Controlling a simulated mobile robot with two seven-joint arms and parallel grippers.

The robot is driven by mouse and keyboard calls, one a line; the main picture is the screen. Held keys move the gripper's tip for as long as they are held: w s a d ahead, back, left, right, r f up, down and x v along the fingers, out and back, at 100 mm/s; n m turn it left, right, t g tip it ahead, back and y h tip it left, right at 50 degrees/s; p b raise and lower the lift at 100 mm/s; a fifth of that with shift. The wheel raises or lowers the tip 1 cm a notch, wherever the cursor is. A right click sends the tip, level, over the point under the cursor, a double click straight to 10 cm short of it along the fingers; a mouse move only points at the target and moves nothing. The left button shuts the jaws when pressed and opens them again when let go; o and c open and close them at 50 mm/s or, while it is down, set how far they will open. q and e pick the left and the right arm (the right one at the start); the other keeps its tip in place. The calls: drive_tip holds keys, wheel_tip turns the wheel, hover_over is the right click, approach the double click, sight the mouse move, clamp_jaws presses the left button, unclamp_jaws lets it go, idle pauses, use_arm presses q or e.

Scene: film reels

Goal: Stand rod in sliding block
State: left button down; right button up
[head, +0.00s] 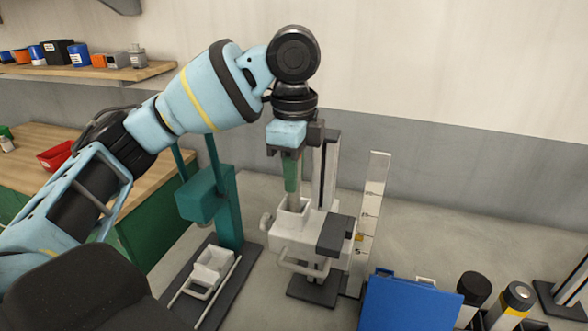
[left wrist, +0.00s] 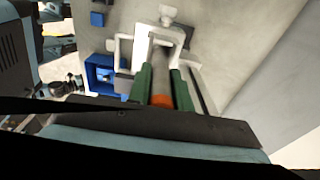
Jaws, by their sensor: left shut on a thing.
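My left gripper (head: 291,184) points straight down, its green fingers shut on a slim grey rod (head: 296,201). The rod is upright, and its lower end meets the square opening of the white sliding block (head: 292,238). I cannot tell how deep it reaches or whether it touches the bottom. The block sits on an upright stand and has a handle in front and a knob at its left. In the left wrist view the rod (left wrist: 160,60) lies between the green fingers (left wrist: 162,82), with an orange band near the palm. My right gripper is not in view.
A teal stand (head: 222,205) with a white holder (head: 209,270) is at the left. A ruler (head: 373,205) stands right of the block. A blue box (head: 408,304) and dark cylinders (head: 473,289) are at the front right. Bare grey bench lies behind them.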

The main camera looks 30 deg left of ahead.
use_arm(q)
drive_tip(key=shift+f, duration=0.7)
drive_tip(key=c, duration=1.5)
unclamp_jaws()
drive_tip(key=shift+c, duration=0.2)
drive_tip(key=shift+r, duration=0.1)
drive_tip(key=shift+r, duration=5.45)
drive_tip(key=shift+f, duration=0.1)
